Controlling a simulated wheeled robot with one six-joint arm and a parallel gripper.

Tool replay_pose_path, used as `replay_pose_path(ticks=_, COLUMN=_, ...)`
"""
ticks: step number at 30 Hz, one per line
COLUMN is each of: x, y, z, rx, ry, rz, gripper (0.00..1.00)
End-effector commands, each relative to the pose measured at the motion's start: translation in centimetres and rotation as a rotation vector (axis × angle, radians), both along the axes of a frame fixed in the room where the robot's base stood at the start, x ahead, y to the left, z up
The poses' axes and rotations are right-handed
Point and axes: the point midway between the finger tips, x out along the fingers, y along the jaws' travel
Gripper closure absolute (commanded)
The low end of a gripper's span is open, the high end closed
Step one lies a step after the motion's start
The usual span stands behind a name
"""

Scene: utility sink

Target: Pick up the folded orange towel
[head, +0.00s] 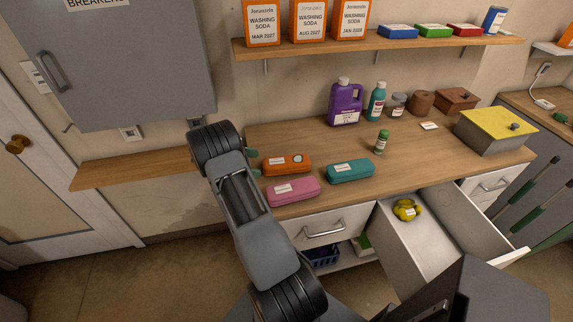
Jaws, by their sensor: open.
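An orange oblong with rounded edges (287,165) lies on the wooden counter, with a white label and a round spot on top. It is the only orange thing of this shape here; I cannot tell for sure that it is folded cloth. My gripper (255,163) is mostly hidden behind my arm; only its greenish fingertips show, just left of the orange oblong. It is open. I see nothing held, and a gap seems to remain between the fingertips and the oblong.
A pink oblong (293,191) lies just in front, and a teal one (351,171) to the right. A green-capped jar (381,142) and purple jug (345,103) stand farther back. An open drawer (418,250) holds a yellow object (406,209). A grey cabinet (125,60) hangs at upper left.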

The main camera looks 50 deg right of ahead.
Motion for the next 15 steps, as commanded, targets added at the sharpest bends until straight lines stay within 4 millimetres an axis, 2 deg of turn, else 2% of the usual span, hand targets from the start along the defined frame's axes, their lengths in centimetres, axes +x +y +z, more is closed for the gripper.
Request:
replay_pose_path(ticks=9, x=-2.7, y=-2.5, z=-0.8, rx=0.000, ry=0.002, rz=-0.001, gripper=0.00)
replay_pose_path(ticks=15, x=-3.6, y=-3.4, z=-1.5, rx=0.001, ry=0.001, rz=-0.001, gripper=0.00)
